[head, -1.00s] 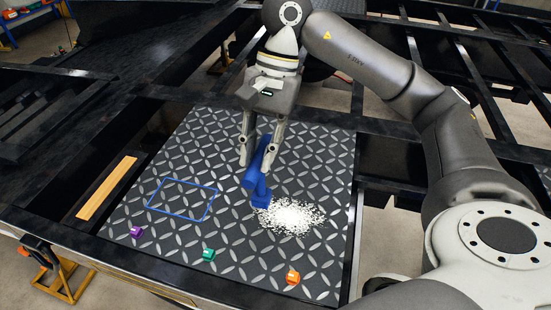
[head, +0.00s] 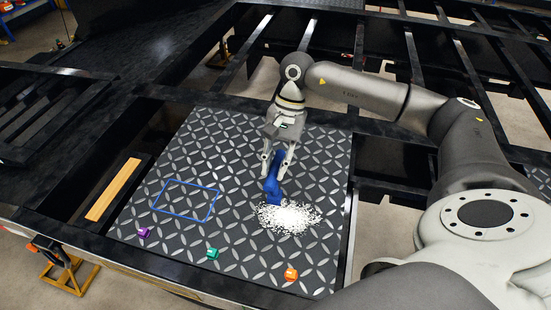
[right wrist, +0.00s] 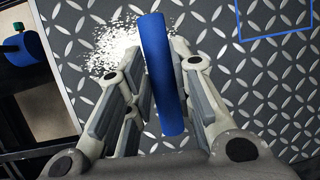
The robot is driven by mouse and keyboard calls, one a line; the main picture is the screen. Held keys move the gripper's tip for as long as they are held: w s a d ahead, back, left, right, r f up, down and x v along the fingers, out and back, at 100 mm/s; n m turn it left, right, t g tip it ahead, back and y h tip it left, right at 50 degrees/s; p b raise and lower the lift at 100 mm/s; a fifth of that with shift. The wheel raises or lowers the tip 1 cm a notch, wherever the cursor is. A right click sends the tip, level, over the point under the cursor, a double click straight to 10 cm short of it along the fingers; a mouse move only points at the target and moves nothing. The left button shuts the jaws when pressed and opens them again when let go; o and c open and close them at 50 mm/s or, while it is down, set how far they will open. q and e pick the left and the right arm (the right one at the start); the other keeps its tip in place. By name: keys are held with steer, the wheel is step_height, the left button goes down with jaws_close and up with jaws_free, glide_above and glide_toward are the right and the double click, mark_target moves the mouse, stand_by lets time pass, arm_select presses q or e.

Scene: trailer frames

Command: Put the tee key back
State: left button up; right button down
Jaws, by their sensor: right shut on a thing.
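The blue tee key (head: 272,186) is held in my right gripper (head: 277,168) over the patterned metal plate (head: 235,140). Its lower end is at the upper left edge of a heap of white grains (head: 290,218); I cannot tell whether it touches the plate. In the right wrist view a long blue bar of the tee key (right wrist: 160,75) runs between the fingers of my right gripper. An empty blue rectangle outline (head: 217,203) is marked on the plate to the left of the tee key. My left gripper is not in view.
Purple (head: 143,232), green (head: 212,253) and orange (head: 290,274) small blocks stand along the plate's near edge. A wooden strip (head: 114,190) lies left of the plate. Dark frame beams with open gaps surround it. The plate's upper left part is clear.

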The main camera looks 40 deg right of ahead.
steer(key=shift+a, duration=0.1)
steer(key=shift+f, duration=0.15)
steer(key=c, duration=1.3)
jaws_free()
steer(key=shift+o, duration=0.2)
steer(key=b+v, duration=0.4)
steer(key=v, duration=0.8)
